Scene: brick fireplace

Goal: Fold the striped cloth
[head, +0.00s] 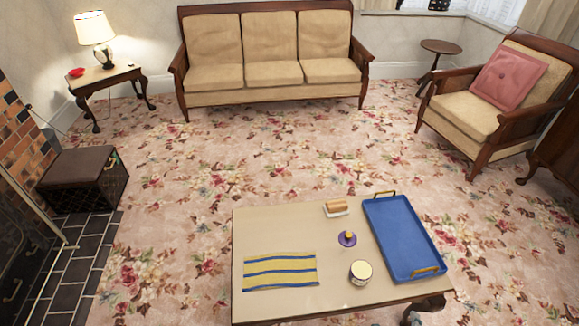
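The striped cloth (280,279) lies flat near the front left of the low table (270,226). It is yellow with blue stripes running along its length, and a thin yellow edge line shows at its lower side. It is roughly rectangular. I cannot tell whether it is one layer or more. Neither of my grippers is in view, and nothing touches the cloth.
On the table are a blue tray (402,238) with gold handles at the right, a purple and gold item (347,239), a round pale-topped jar (361,271) and a small brown block on a white base (336,208). The table is clear behind the cloth.

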